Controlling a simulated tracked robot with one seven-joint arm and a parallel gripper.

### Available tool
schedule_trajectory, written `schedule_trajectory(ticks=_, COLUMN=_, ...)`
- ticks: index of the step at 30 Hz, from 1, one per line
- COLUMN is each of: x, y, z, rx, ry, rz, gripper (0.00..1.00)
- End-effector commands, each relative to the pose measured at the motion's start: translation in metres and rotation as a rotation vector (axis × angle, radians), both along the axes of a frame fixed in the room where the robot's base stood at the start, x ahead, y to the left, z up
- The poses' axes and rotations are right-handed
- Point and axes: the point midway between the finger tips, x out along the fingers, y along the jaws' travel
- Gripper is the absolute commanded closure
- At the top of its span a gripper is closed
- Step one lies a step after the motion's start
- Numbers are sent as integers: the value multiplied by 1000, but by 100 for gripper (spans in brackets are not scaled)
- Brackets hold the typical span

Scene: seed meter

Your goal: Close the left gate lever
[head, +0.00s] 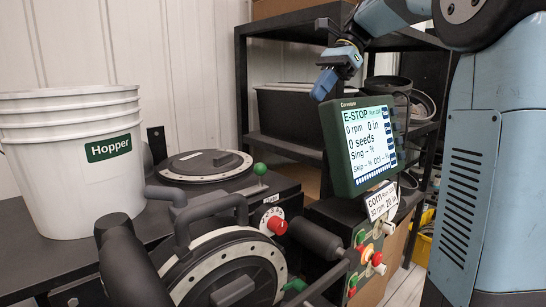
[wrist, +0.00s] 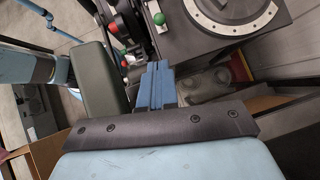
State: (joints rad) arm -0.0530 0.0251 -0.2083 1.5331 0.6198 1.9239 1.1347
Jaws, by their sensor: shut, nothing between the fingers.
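My gripper (head: 324,86) is shut and empty. It hangs in the air above and behind the top left of the monitor, well apart from the levers. In the wrist view its blue fingers (wrist: 155,84) are pressed together. A lever with a green ball knob (head: 260,169) stands by the rear round-lidded seed meter (head: 205,163). A green ball (wrist: 159,19) also shows at the top of the wrist view. A second green part (head: 295,285) sits beside the front meter (head: 225,270), mostly hidden. I cannot tell which lever is the left one.
The monitor (head: 362,140) reads E-STOP and 0 rpm. A white hopper bucket (head: 70,165) stands at the left. A red dial (head: 277,225) and control knobs (head: 376,259) are in front. A black shelf (head: 290,30) is behind. My upright arm fills the right side.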

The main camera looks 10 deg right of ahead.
Motion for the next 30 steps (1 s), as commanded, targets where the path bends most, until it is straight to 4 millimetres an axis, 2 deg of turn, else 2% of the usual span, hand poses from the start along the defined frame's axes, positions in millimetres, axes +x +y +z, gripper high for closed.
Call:
schedule_trajectory(ticks=24, x=-36, y=83, z=-110, rx=-1, ry=0, rz=1, gripper=100)
schedule_trajectory(ticks=30, x=-42, y=98, z=-131, rx=-1, ry=0, rz=0, gripper=100)
